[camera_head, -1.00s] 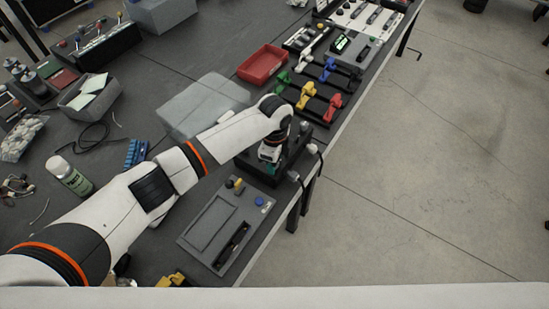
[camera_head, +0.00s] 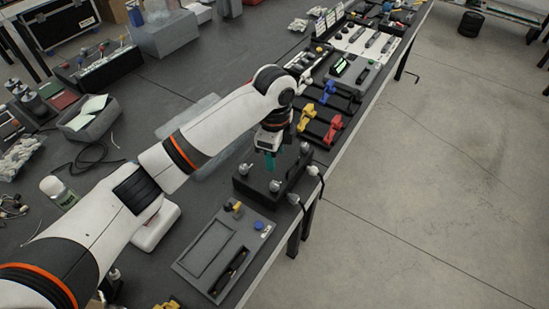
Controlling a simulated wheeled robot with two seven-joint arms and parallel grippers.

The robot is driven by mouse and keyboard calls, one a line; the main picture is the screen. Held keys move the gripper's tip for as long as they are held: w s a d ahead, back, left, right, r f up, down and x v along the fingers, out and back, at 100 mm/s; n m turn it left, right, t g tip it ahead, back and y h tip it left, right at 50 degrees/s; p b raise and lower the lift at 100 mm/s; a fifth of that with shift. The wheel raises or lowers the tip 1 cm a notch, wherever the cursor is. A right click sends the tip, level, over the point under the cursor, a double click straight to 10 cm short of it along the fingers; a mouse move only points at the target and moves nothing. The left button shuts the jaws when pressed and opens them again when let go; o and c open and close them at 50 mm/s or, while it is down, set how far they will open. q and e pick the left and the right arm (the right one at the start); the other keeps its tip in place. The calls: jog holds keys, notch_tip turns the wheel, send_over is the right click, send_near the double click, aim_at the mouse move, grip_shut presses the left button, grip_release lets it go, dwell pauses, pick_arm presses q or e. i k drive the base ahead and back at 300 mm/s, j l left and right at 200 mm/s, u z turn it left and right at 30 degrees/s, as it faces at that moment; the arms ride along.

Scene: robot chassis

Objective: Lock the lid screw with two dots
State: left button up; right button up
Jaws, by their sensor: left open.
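My left arm reaches in from the left, and my left gripper (camera_head: 270,158) points down with its teal fingertips over the back left part of a black box (camera_head: 262,186). The box sits near the table's right edge. Several silvery screw-like fittings stand on its top; one (camera_head: 275,186) is at the front middle and another (camera_head: 304,148) at the back right. The dots on the screws are too small to make out. The gripper is open, and nothing shows between its fingers. I cannot tell whether the fingertips touch the box. My right gripper is not in view.
A grey panel (camera_head: 205,245) with a blue knob lies in front of the box. Yellow, blue and red clamps (camera_head: 333,128) stand behind it. White-tipped cables (camera_head: 316,172) hang at the table edge.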

aim_at(304, 146)
jog(key=k+l, duration=0.15)
jog(key=k, duration=0.35)
jog(key=k+l, duration=0.15)
jog(key=k, duration=0.3)
